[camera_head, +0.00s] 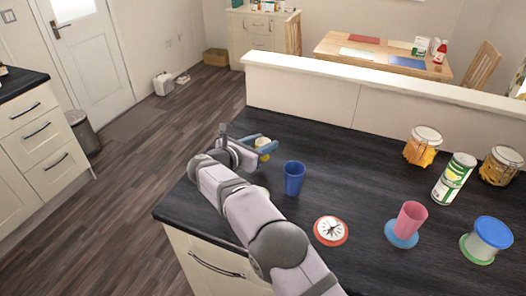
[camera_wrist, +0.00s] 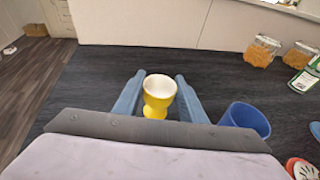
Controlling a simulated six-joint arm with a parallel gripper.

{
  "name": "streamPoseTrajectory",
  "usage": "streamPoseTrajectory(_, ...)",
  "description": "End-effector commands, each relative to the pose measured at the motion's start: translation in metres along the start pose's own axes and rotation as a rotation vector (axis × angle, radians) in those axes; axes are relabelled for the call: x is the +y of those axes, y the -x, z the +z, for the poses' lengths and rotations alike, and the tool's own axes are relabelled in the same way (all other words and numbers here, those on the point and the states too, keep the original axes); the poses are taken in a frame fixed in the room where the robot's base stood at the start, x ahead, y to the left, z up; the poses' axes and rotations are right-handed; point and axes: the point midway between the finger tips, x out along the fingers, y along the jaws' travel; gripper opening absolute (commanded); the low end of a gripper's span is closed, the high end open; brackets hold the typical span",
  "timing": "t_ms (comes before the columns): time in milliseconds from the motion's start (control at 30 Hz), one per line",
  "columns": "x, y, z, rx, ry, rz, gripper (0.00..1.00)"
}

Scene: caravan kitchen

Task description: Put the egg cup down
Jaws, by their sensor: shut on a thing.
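A yellow egg cup with a pale inside (camera_wrist: 158,96) is upright between the two blue fingers of my gripper (camera_wrist: 158,100) in the wrist view. My gripper is shut on it. In the head view the egg cup (camera_head: 262,143) shows between the fingers of my gripper (camera_head: 266,149), over the far left part of the dark counter (camera_head: 330,155). I cannot tell whether its base touches the counter.
A blue cup (camera_head: 294,178) stands close to the right of my gripper. A raised ledge (camera_head: 370,75) bounds the back.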

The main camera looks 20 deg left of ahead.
Motion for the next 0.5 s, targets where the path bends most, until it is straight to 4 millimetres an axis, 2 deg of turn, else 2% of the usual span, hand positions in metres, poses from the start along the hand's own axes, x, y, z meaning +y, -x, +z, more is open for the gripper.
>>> streamPoseTrajectory(167, 0.0, -0.001, -0.003, 0.0, 0.001, 0.0, 0.14)
streamPoseTrajectory(500, 0.0, -0.011, -0.034, 0.0, 0.002, -0.001, 0.14)
